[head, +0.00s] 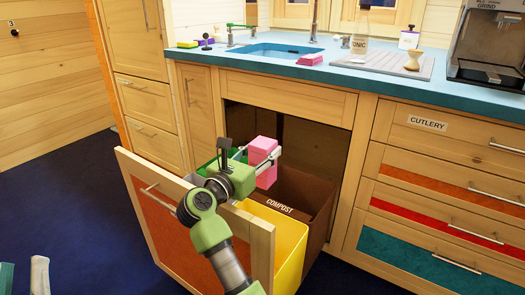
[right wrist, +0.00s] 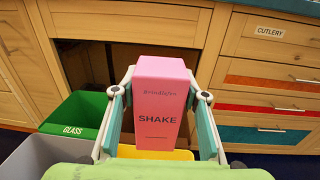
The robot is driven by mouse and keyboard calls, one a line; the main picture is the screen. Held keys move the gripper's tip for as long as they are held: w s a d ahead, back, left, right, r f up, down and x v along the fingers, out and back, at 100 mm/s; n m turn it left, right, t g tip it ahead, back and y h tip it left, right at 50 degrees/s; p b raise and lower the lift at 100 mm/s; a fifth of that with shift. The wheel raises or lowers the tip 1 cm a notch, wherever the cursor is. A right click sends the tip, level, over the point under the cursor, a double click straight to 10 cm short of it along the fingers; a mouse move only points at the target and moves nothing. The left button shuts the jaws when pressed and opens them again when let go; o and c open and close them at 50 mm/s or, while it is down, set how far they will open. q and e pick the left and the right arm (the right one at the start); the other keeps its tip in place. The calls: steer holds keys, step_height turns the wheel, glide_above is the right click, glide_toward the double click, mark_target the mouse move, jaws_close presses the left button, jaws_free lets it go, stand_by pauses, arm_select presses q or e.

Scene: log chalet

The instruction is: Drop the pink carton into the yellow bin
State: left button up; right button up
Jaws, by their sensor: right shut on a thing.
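The pink carton (head: 263,160), labelled SHAKE, is upright between the fingers of my right gripper (head: 256,152). The right wrist view shows the carton (right wrist: 160,104) with a finger pad against each side. The yellow bin (head: 291,252) stands in the pulled-out cabinet drawer. In the right wrist view, part of the yellow bin (right wrist: 155,154) shows below and behind the carton; the rest is hidden by the gripper and carton. The carton is held above the bins. My left gripper (head: 22,277) shows only its fingertips at the lower left corner, apart with nothing visible between them.
A brown COMPOST bin (head: 311,202) sits behind the yellow one. A green GLASS bin (right wrist: 77,118) and a grey bin (right wrist: 32,160) are to the left. The wooden drawer front (head: 172,225) stands open before them. The blue counter (head: 220,54) runs above.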

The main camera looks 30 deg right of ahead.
steer(key=o, duration=1)
step_height(320, 180, up, 10)
steer(key=shift+f, duration=0.1)
